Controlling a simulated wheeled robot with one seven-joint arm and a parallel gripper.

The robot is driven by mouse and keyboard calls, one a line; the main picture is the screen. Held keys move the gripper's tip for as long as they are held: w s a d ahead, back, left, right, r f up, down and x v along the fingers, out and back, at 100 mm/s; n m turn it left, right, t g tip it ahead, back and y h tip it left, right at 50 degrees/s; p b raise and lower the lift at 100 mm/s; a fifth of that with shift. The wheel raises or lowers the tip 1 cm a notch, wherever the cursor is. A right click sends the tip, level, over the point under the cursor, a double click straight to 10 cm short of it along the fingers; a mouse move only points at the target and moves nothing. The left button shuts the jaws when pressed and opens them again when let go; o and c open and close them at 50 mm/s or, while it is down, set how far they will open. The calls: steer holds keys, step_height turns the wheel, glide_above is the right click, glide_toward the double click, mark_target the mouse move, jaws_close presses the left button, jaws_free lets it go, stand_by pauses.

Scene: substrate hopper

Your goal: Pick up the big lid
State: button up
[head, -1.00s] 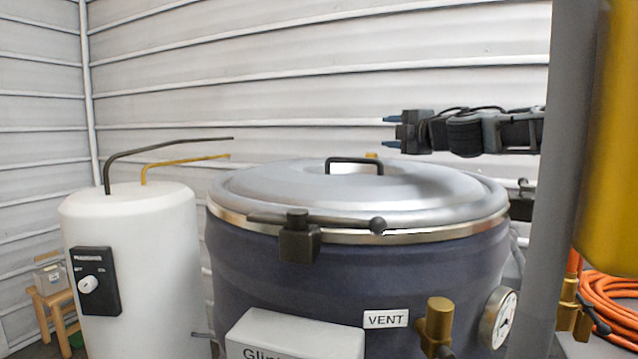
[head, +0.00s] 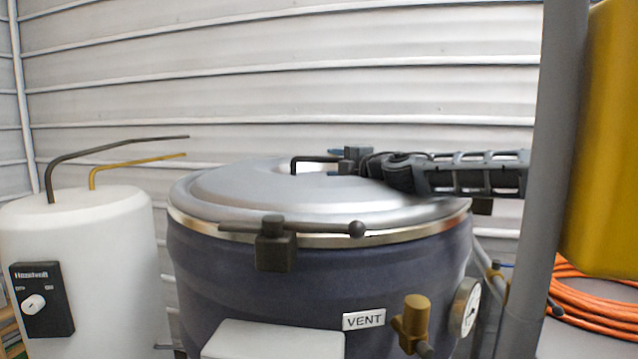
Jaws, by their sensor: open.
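The big lid (head: 270,200) is a round silver metal dome on top of a large dark blue vessel (head: 300,275). A black bar handle (head: 308,159) stands up at its middle. A black clamp with a lever (head: 275,258) sits at the lid's front rim. My gripper (head: 334,161) reaches in from the right, low over the lid at the handle. It is open, with its blue-tipped fingers beside the handle's right end. The gripper hides part of the handle, and I cannot tell whether the fingers straddle it.
A white cylinder tank (head: 85,250) with bent pipes (head: 110,144) stands left. A brass valve (head: 411,320) and a gauge (head: 465,307) stick out at the vessel's front right. A grey post (head: 550,180), a yellow container (head: 605,150) and an orange hose (head: 590,297) are at right.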

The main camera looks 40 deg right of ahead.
mark_target(323, 159)
steer(key=shift+w+d+p, duration=0.15)
steer(key=shift+w+p, duration=0.35)
steer(key=shift+w, duration=2.4)
jaws_close()
steer(key=shift+f, duration=0.1)
steer(key=shift+r, duration=0.25)
